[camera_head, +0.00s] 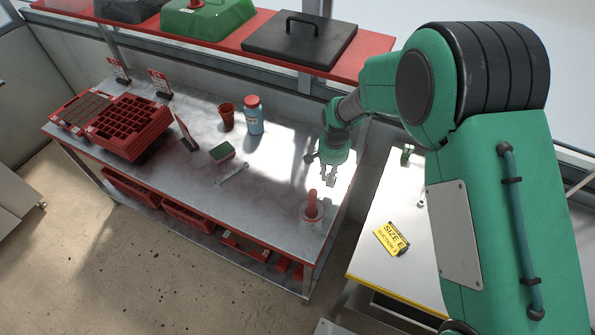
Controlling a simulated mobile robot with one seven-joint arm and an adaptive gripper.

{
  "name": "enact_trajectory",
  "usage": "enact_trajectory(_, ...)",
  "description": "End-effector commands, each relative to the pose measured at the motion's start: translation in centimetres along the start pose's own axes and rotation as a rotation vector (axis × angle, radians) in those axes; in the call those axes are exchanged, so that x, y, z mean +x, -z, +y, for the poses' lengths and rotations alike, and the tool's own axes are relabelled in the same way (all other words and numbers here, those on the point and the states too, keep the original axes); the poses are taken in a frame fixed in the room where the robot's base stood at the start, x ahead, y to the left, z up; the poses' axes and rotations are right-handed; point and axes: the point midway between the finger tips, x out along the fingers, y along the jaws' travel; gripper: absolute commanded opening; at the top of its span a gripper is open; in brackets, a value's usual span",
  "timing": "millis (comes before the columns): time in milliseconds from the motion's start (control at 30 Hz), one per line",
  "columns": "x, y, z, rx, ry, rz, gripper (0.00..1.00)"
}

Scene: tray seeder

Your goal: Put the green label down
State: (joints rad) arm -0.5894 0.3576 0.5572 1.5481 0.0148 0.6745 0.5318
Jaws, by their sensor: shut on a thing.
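My gripper (328,180) hangs over the right part of the metal workbench (275,195), fingers pointing down. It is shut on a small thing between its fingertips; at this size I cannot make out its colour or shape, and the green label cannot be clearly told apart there. A red upright peg on a pale round base (312,207) stands on the bench just below and left of the fingertips in the picture. A small green thing (405,155) stands at the back of the side table; I cannot tell what it is.
Red seed trays (130,127), red sign cards (160,83), a red cup (226,117), a blue bottle with red lid (254,116), a green-topped block (222,152) and a wrench (232,174) are on the bench. A yellow sign (391,238) lies on the side table (380,205).

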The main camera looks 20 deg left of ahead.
Motion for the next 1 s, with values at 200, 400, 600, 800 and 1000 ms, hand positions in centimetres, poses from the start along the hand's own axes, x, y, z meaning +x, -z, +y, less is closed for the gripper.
enact_trajectory(200, 0.2, 0.3, -4.6, -0.003, 0.001, 0.002, 0.03)
enact_trajectory(400, 0.2, 0.5, -8.6, -0.002, 0.002, 0.002, 0.03)
enact_trajectory(600, 0.1, 0.6, -11.2, -0.001, 0.001, 0.002, 0.03)
enact_trajectory(800, 0.1, 0.6, -11.8, 0.001, 0.001, 0.001, 0.03)
enact_trajectory(1000, 0.1, 0.6, -11.8, 0.001, 0.001, 0.001, 0.03)
